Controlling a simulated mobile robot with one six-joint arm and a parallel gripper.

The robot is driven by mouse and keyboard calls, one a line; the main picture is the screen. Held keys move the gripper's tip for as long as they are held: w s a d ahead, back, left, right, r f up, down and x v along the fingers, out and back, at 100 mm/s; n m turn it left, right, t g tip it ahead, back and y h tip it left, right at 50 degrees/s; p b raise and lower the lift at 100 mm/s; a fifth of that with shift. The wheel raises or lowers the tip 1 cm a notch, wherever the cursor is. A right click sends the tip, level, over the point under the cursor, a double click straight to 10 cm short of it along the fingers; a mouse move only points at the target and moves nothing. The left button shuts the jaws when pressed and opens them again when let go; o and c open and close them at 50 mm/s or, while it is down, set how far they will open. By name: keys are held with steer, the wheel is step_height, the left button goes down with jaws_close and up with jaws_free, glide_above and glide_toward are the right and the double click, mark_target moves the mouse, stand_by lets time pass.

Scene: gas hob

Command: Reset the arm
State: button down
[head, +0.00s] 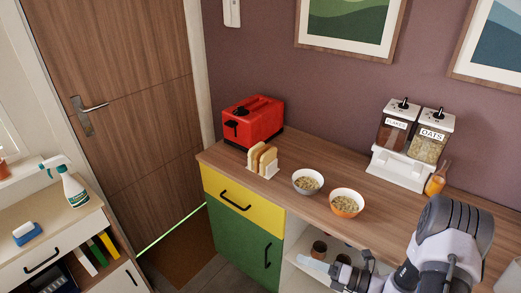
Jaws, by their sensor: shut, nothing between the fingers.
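My arm rises at the lower right of the head view, in front of the wooden counter (250,148). My gripper (338,272) is at the left end of the arm, low in front of the open shelf under the counter. It is shut and holds nothing. The fingertips are small and partly lost against the shelf.
A spray bottle (73,188) stands left.

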steer(key=s+a+r+n+g+h, duration=0.3)
steer(key=s+a+r+n+g, duration=0.15)
steer(key=r+n, duration=0.45)
steer(key=s+a+r+n+g+h, duration=0.2)
steer(key=s+a+r+n+g, duration=0.15)
steer(key=s+r+n, duration=0.4)
steer(key=s+d+r+n+t+h, duration=0.2)
steer(key=s+r+n+t+h, duration=0.1)
steer(key=n, duration=0.4)
steer(key=s+d+r+n+t+h, duration=0.2)
steer(key=s+r+n+h, duration=0.3)
steer(key=r+n, duration=0.3)
steer(key=shift+s+d+t, duration=0.2)
steer(key=shift+d+t, duration=0.2)
steer(key=shift+d, duration=0.05)
